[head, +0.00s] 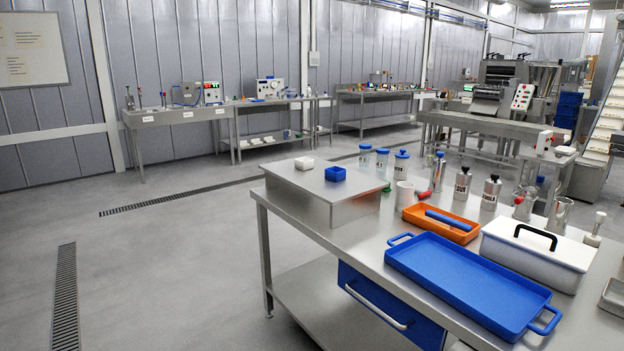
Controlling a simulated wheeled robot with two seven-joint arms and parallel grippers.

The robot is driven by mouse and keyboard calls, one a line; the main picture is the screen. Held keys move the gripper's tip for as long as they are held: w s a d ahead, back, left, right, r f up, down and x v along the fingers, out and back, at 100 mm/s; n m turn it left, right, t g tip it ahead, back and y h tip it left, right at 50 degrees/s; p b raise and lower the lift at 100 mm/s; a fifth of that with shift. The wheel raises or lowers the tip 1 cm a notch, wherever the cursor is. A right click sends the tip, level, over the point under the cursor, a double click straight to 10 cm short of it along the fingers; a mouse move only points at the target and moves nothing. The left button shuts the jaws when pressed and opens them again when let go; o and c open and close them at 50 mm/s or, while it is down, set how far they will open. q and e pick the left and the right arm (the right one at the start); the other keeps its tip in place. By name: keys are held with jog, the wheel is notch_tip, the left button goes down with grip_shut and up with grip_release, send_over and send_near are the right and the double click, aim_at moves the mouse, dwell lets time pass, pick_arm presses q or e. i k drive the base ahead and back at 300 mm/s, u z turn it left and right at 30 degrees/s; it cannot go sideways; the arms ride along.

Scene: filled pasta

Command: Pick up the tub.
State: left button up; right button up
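Several things here could be the tub, and I cannot tell which one is meant. A small blue square tub (335,174) and a small white one (304,163) sit on top of a steel box (325,196) at the left end of the near table. A larger white container (533,259) with a lid and a black handle stands at the right of the same table. Neither of my grippers is in view.
The steel table (455,311) also holds a large blue tray (470,282), an orange tray (436,228) with a blue roll on it, blue-capped jars (365,157), a white cup (404,194) and several metal bottles (491,192). A blue drawer (385,311) is below. The left floor is clear.

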aim_at(302, 164)
jog(key=u, duration=0.5)
jog(key=k, duration=0.9)
jog(key=u, duration=1.15)
jog(key=i, duration=2.6)
jog(key=z, duration=0.8)
jog(key=i, duration=2.15)
jog(key=z, duration=2.2)
jog(key=i, duration=1.05)
jog(key=z, duration=0.9)
